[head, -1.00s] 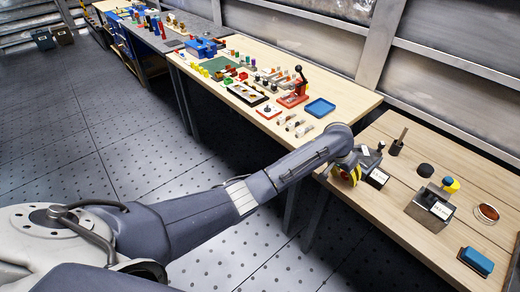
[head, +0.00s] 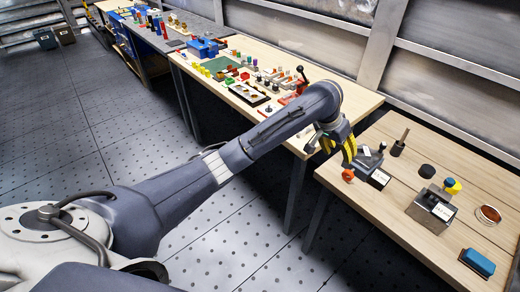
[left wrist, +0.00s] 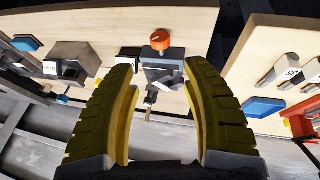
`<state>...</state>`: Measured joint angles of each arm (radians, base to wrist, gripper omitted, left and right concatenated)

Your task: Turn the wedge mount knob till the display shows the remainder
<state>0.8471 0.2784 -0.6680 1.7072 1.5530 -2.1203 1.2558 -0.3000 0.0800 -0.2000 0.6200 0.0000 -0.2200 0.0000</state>
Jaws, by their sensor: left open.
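A round orange knob (head: 348,175) sits at the front of a small dark grey mount (head: 369,158) near the left end of the right-hand wooden table. A small black box with a pale face (head: 379,178), perhaps the display, stands beside it; I cannot read it. My left gripper (head: 339,147) has yellow fingers and is open and empty, above and apart from the knob. In the left wrist view the orange knob (left wrist: 160,39) and the grey mount (left wrist: 163,66) show between and beyond the spread fingers (left wrist: 160,75). My right gripper is not in view.
A gap separates this table from the crowded one behind.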

